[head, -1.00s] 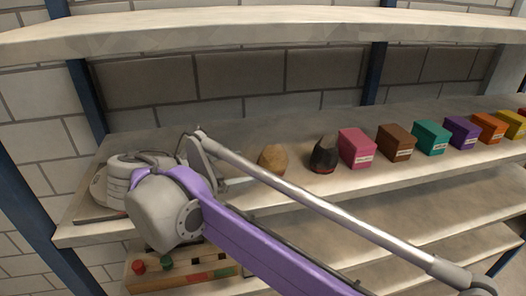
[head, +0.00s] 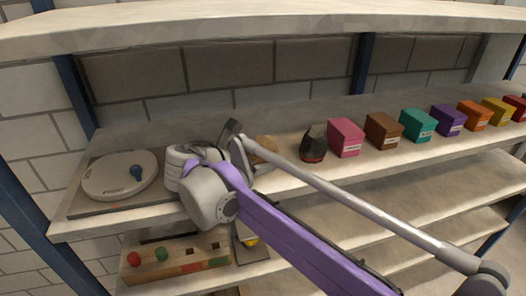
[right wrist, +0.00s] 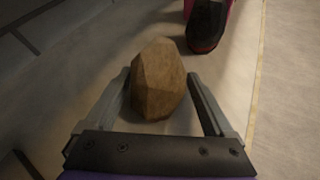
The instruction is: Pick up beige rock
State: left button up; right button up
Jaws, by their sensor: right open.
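The beige rock (head: 266,146) sits on the shelf, mostly hidden behind my right arm in the head view. In the right wrist view the faceted brown-beige rock (right wrist: 158,80) lies between the open fingers of my right gripper (right wrist: 160,92), with a visible gap on the right side. The left finger is close to the rock; I cannot tell whether it touches. In the head view my right gripper's fingers are largely hidden by the wrist. My left gripper is not in view.
A dark stone (head: 313,143) with a red base stands right of the rock, beside a pink box (head: 345,138) and a row of coloured boxes. A white round device (head: 120,177) lies left on a board. An upper shelf (head: 270,22) hangs above; a block toy (head: 175,260) sits below.

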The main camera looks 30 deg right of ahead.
grip_shut()
dwell(0.3)
